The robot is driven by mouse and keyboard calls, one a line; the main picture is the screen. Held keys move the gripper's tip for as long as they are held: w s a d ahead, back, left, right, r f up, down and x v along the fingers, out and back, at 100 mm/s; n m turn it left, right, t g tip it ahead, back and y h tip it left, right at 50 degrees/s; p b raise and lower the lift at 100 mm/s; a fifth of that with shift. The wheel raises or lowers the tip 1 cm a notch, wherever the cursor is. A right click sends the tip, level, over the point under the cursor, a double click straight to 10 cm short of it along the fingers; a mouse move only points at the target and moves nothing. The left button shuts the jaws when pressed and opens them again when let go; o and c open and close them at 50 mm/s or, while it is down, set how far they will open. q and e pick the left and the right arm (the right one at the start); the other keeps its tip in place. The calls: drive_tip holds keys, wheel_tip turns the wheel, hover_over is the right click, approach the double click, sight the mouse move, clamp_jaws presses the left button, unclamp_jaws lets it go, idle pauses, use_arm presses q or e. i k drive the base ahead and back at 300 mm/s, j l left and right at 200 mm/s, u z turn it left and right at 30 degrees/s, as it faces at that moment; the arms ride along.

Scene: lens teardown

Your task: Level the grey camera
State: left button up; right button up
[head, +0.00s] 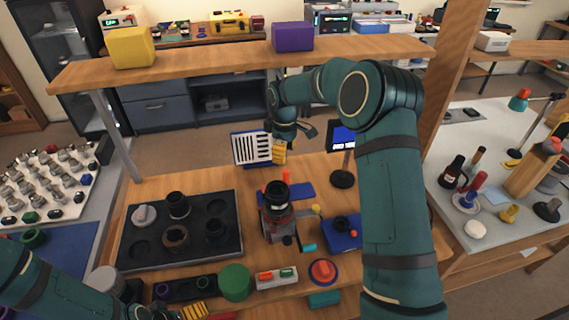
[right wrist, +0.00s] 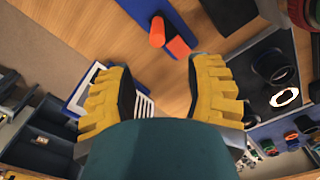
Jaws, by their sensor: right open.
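My right gripper (head: 279,152) is above the bench's far side, behind the camera and in front of a striped blue-and-white panel. In the right wrist view its yellow fingers (right wrist: 160,66) are apart and empty. My left gripper (head: 190,312) is at the bottom edge, mostly cut off.
A black tray (head: 140,257) with lens parts lies left of the camera. The striped panel (head: 254,148) and a small dark screen (head: 341,137) stand behind it. A wooden shelf (head: 200,55) spans above.

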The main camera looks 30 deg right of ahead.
sight(305, 213)
drive_tip(key=k, duration=1)
